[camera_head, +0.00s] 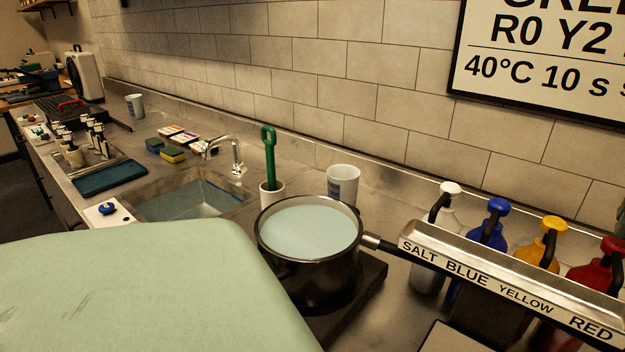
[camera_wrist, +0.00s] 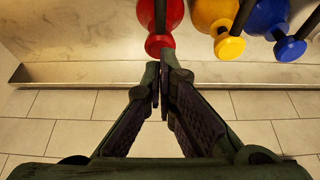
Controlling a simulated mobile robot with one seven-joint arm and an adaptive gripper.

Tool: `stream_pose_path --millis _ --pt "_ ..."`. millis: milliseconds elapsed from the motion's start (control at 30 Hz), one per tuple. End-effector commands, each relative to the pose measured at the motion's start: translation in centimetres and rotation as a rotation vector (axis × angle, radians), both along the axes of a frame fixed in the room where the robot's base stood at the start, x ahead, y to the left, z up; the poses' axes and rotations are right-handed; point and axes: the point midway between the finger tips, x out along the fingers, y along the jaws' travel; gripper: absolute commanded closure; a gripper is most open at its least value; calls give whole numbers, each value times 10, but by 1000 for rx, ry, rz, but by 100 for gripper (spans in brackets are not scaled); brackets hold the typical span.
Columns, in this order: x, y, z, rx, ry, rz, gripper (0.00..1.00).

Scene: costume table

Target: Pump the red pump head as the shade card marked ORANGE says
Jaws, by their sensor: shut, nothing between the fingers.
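The red pump head (camera_wrist: 155,44) sits on the red bottle in the wrist view. My gripper (camera_wrist: 163,77) is shut and empty, its fingertips just short of the red head in the picture; I cannot tell whether they touch. In the head view the red bottle (camera_head: 592,274) stands at the right edge behind the strip label reading RED. A wall card (camera_head: 545,55) shows cut-off text, "GREE", "R0 Y2" and "40°C 10 s". No card marked ORANGE is readable.
Yellow (camera_head: 553,224), blue (camera_head: 498,206) and white (camera_head: 450,188) pump heads stand in a row left of the red one, behind a labelled rail (camera_head: 500,288). A pot (camera_head: 305,275) of pale liquid sits on a dark plate, its handle toward the rail. A sink (camera_head: 190,200) lies further left.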

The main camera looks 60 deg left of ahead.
Motion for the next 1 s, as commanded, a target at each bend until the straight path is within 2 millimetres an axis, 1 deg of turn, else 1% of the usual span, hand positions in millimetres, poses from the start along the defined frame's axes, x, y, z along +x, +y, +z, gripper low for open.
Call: stream_pose_path --millis 567,1000 --pt "0 0 -1 0 0 0 100" --pt "0 0 -15 0 0 1 100"
